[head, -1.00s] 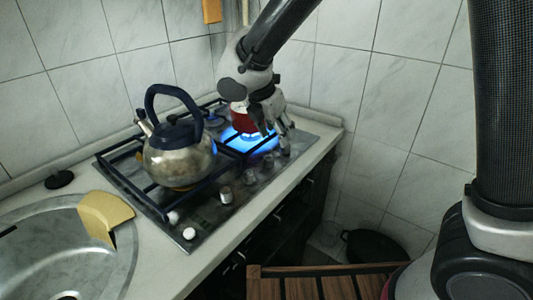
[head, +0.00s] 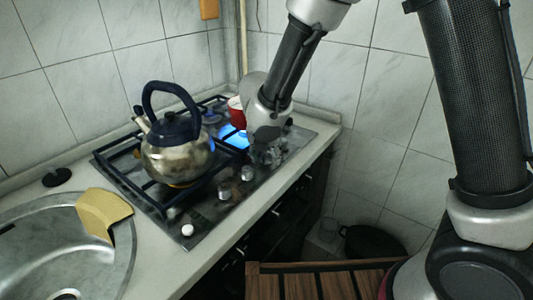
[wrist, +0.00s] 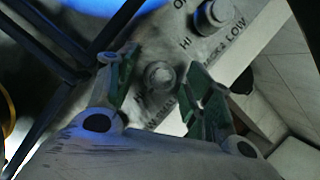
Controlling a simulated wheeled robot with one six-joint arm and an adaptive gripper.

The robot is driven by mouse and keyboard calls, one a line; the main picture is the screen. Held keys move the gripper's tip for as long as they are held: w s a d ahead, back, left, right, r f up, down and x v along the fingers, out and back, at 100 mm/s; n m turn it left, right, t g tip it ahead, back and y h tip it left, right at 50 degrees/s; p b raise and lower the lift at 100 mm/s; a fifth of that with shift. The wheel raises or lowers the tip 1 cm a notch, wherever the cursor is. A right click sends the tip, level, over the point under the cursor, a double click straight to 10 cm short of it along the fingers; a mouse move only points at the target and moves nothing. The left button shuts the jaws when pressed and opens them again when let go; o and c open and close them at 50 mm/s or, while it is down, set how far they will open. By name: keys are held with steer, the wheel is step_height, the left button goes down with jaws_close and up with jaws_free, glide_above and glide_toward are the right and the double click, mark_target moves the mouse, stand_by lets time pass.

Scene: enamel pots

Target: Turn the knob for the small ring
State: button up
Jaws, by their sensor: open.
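My gripper (head: 268,155) is low over the row of knobs at the front right of the hob (head: 205,215). In the wrist view my gripper (wrist: 165,85) is open, with a round grey knob (wrist: 159,75) showing between its two green-padded fingers. I cannot tell whether the fingers touch it. Printed HI and LOW marks show near the knobs. Other knobs stand farther left along the front edge, such as a grey knob (head: 247,173) and a white knob (head: 187,230). My gripper hides part of the row.
A steel kettle (head: 178,160) stands on the left of the hob. A yellow cloth (head: 103,212) lies on the sink edge. A dark pot (head: 372,243) is on the floor.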

steer(key=c, duration=1)
steer(key=shift+m, duration=0.3)
steer(key=m+h, duration=0.1)
steer(key=m, duration=0.1)
steer(key=m+g, duration=0.1)
steer(key=m, duration=0.2)
steer(key=shift+a+h, duration=0.15)
steer(key=shift+h, duration=0.25)
steer(key=m, duration=0.2)
steer(key=m+g+h, duration=0.1)
steer(key=m, duration=0.2)
steer(key=shift+w+g, duration=0.15)
steer(key=shift+g, duration=0.15)
steer(key=o, duration=1)
